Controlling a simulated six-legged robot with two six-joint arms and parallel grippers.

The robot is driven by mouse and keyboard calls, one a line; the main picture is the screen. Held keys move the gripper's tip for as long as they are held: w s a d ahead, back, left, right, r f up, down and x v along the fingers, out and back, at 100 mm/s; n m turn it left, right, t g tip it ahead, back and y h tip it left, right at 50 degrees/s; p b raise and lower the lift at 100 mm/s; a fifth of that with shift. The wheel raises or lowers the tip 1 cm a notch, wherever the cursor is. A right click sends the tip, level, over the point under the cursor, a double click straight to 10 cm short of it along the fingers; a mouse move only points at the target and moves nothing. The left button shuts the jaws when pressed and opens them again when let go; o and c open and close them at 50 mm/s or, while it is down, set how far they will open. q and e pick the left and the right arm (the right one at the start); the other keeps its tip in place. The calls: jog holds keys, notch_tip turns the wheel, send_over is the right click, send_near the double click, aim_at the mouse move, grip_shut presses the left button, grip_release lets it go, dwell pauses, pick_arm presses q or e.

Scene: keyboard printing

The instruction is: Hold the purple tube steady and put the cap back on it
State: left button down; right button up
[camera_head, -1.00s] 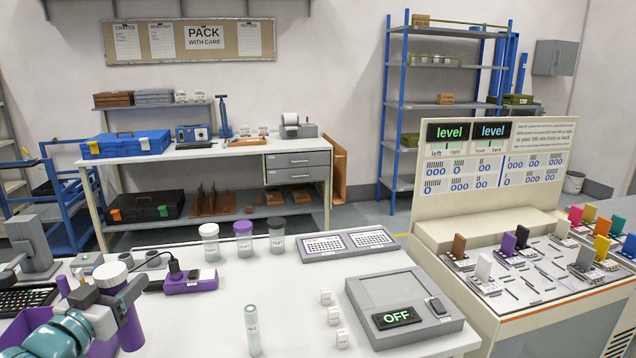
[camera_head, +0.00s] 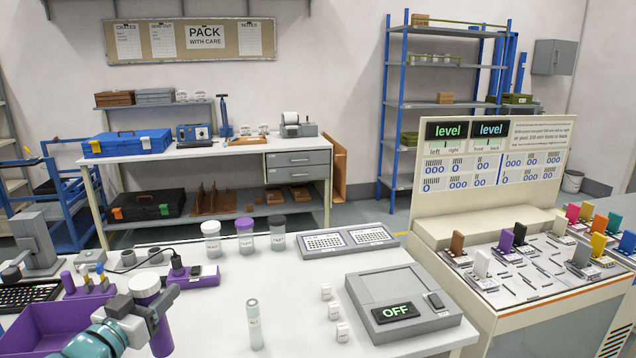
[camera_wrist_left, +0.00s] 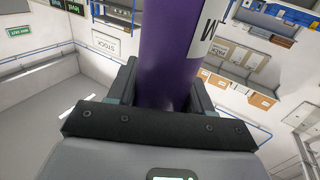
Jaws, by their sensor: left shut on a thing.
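The purple tube (camera_head: 162,338) is upright or nearly so at the table's front left, with a pale, whitish top (camera_head: 145,284). I cannot tell whether that top is a cap or the tube's own upper end. My left gripper (camera_head: 152,306) is shut on the tube just below this top. In the left wrist view, the purple tube (camera_wrist_left: 170,60) passes between the two fingers and carries a white label (camera_wrist_left: 208,30). No separate loose cap can be made out. My right gripper is not in view.
A purple tray (camera_head: 60,328) is left of the tube. A slim pale tube (camera_head: 254,325) stands to its right, near small white cubes (camera_head: 327,292). Jars with white, purple and dark lids (camera_head: 244,236) stand behind. A grey device reading OFF (camera_head: 400,310) is at right.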

pick_arm(q)
jog(key=s+d+f+m+h, duration=0.1)
jog(key=s+d+f+h, duration=0.1)
jog(key=d+f, duration=1.2)
notch_tip(320, 180, down, 5)
jog(key=s+d+n+y, duration=0.1)
jog(key=s+y, duration=0.2)
jog(key=a+n+y, duration=0.1)
jog(key=a+r+n+y, duration=0.1)
jog(key=s+a+r+y, duration=0.1)
jog(key=shift+a+r+n+t, duration=0.1)
jog(key=shift+a+n+t, duration=0.2)
jog(key=shift+a+n, duration=0.1)
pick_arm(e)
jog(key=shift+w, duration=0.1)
pick_arm(q)
jog(key=s+d+f+m+g+h, duration=0.2)
jog(key=s+d+f+m+h, duration=0.1)
jog(key=d, duration=0.4)
jog(key=s+d+f+m+g+h, duration=0.2)
jog(key=s+d+f+m+h, duration=0.2)
jog(key=d+h, duration=0.4)
jog(key=shift+s+f+m, duration=0.15)
jog(key=shift+f+m, duration=0.35)
jog(key=shift+f, duration=0.1)
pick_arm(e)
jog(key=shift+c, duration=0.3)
